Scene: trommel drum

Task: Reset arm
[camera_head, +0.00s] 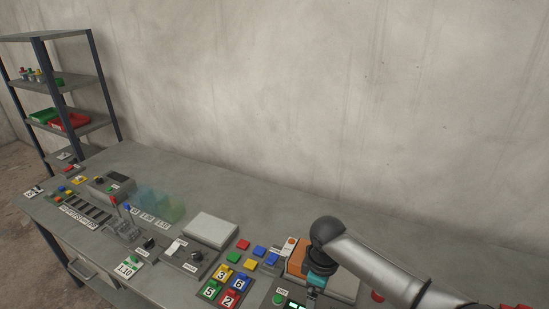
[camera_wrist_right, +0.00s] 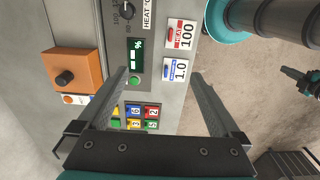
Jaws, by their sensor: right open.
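My right arm reaches in from the lower right of the head view over the grey workbench (camera_head: 345,212). Its teal wrist part is above the bench by an orange block, and its fingers are hard to make out there. In the right wrist view my right gripper (camera_wrist_right: 167,82) is open, with nothing between its two dark fingers. It points down over the bench's front part, near a panel with a green display (camera_wrist_right: 137,58) and a green button (camera_wrist_right: 135,81). A dark and teal shape (camera_wrist_right: 303,82) at the right edge may be my left gripper; its jaws are unclear.
Numbered coloured blocks (camera_head: 227,284) and a grey pad (camera_head: 208,229) stand on the bench. An orange box with a black knob (camera_wrist_right: 73,76) sits beside the panel. A shelf (camera_head: 66,82) stands far left.

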